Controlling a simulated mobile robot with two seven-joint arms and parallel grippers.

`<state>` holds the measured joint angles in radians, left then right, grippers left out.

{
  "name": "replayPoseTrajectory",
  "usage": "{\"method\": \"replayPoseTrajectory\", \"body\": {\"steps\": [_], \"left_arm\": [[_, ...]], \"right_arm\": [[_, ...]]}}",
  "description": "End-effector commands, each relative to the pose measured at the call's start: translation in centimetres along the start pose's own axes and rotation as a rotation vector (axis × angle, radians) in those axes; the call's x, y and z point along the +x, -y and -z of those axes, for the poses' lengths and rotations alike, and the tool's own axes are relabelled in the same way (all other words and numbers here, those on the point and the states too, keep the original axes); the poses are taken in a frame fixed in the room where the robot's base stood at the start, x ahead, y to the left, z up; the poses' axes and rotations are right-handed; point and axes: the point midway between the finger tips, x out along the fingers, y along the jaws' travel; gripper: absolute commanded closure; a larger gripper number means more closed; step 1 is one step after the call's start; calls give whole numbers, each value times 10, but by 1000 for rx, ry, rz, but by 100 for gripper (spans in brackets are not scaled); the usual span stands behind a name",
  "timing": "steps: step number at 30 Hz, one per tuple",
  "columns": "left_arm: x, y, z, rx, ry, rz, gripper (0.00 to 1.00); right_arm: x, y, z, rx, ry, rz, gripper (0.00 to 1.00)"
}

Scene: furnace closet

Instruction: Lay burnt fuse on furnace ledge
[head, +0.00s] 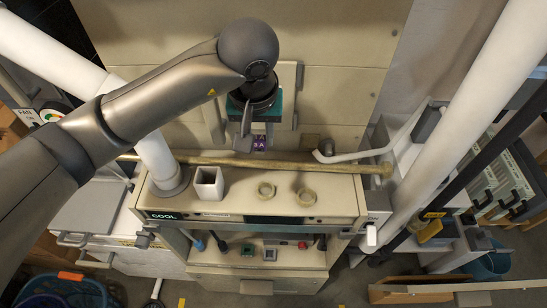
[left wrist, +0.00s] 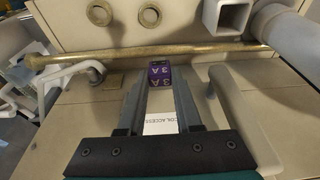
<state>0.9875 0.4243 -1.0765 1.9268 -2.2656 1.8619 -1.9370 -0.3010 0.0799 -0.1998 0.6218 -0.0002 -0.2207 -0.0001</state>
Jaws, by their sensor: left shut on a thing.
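The fuse (head: 260,142) is a small purple block marked 3 A. My left gripper (head: 257,137) is shut on it, and the fuse shows between the fingertips. In the left wrist view, the fuse (left wrist: 160,75) sits at the ends of the two fingers, near the brass pipe. The furnace ledge (head: 235,205) is a cream shelf above the panel marked COOL. In the head view, the gripper and fuse are on the far side of the ledge, with the pipe between. My right gripper is not in view.
A long brass pipe (head: 230,161) runs along the ledge's back edge. On the ledge are a white square tube (head: 208,184) and two tan rings (head: 266,190) (head: 306,197). A white pipe (head: 156,155) rises at its left end. Bare ledge shows between tube and rings.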

Motion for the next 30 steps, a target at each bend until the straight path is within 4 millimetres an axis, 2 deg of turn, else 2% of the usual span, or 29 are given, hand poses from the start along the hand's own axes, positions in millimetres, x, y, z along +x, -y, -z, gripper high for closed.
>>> {"method": "replayPoseTrajectory", "body": {"steps": [9, 16, 21, 30], "left_arm": [[50, 0, -14, -1, 6, 0, 100], [67, 0, -18, -1, 4, 0, 100], [91, -1, -24, -1, 5, -1, 100], [95, 0, -24, 1, 0, -1, 100]], "right_arm": [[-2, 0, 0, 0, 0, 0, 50], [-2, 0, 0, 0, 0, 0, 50], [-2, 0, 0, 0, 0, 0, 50], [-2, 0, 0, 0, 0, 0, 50]]}}
